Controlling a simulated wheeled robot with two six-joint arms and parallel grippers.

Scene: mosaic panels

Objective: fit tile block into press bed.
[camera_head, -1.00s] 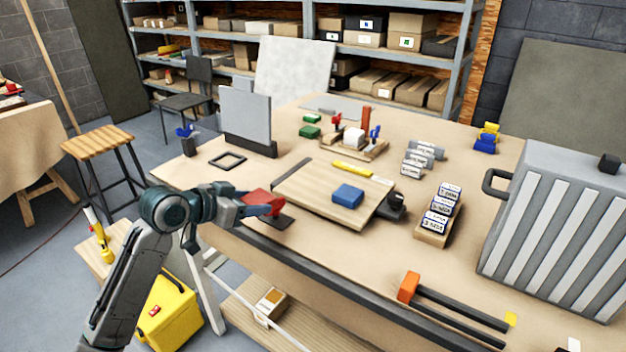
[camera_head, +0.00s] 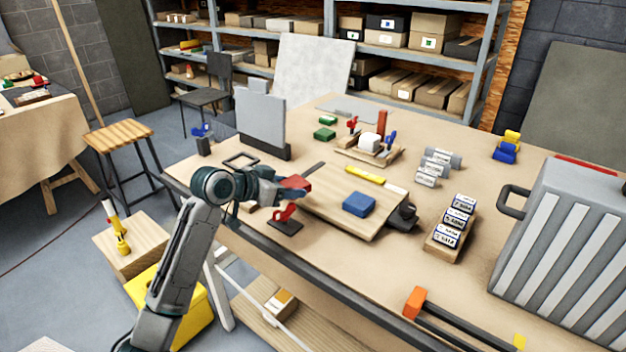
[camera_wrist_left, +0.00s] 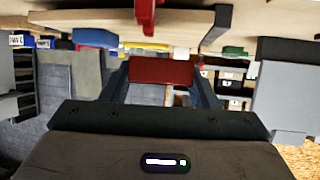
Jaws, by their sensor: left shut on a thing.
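My left gripper (camera_head: 284,187) is shut on a red block (camera_head: 296,182), which I take as the tile block. It is held above the near left part of the wooden board (camera_head: 325,205). In the left wrist view the red block (camera_wrist_left: 160,71) sits between both fingers. A red clamp (camera_head: 286,214) on a dark base stands on the table just below the held block. I cannot tell for sure which thing is the press bed; a wooden fixture (camera_head: 352,155) with red and blue clamps and a white block stands farther back. My right gripper is not in view.
A blue block (camera_head: 358,204) and a yellow bar (camera_head: 364,175) lie on the board. Two green blocks (camera_head: 325,134) lie behind. A dark square frame (camera_head: 240,160) and an upright grey panel (camera_head: 260,118) stand left. A rack of labelled pieces (camera_head: 455,222) and a ribbed grey bin (camera_head: 565,240) are right.

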